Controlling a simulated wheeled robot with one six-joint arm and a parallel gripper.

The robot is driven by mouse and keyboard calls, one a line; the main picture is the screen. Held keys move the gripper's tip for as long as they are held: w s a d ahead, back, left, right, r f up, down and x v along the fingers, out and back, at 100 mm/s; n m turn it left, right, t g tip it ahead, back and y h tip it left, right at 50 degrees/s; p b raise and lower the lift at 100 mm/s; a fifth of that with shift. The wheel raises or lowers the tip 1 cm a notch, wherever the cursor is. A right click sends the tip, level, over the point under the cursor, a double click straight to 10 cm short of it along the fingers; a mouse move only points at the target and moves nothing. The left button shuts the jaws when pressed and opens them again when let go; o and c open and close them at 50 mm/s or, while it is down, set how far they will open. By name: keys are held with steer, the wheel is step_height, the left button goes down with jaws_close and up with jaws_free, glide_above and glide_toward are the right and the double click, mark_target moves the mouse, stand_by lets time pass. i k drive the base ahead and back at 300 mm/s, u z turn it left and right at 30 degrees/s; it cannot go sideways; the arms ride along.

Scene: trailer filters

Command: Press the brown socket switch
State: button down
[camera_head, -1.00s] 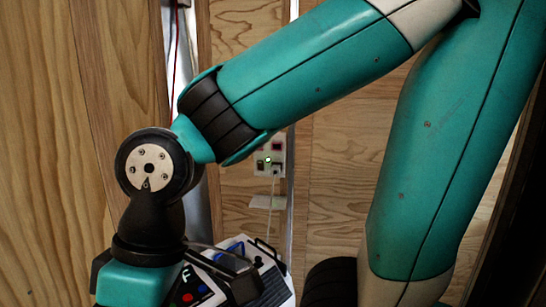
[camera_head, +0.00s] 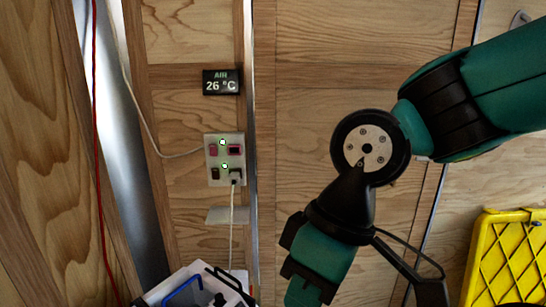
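A pale socket panel (camera_head: 225,160) is fixed to the wooden wall left of centre. A dark brown switch (camera_head: 215,173) sits at its lower left, below a red switch (camera_head: 213,150). Two small green lights glow on the panel. A plug with a white cable (camera_head: 235,178) is in the lower right socket. My arm's wrist is right of the panel, well apart from it, and points down. My gripper's fingers are below the frame and hidden, so I cannot see whether they are open or shut.
A temperature display (camera_head: 221,82) reading 26 °C hangs above the panel. A small shelf (camera_head: 228,215) is below it. A white device with handles (camera_head: 195,290) stands at the bottom. A yellow crate (camera_head: 508,260) is at the lower right. A red cable (camera_head: 96,150) hangs at the left.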

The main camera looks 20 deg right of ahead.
mark_target(216, 172)
steer(key=z, duration=2.3)
steer(key=i, duration=0.7)
steer(key=u, duration=3.05)
steer(key=i, duration=0.45)
steer(key=u, duration=0.05)
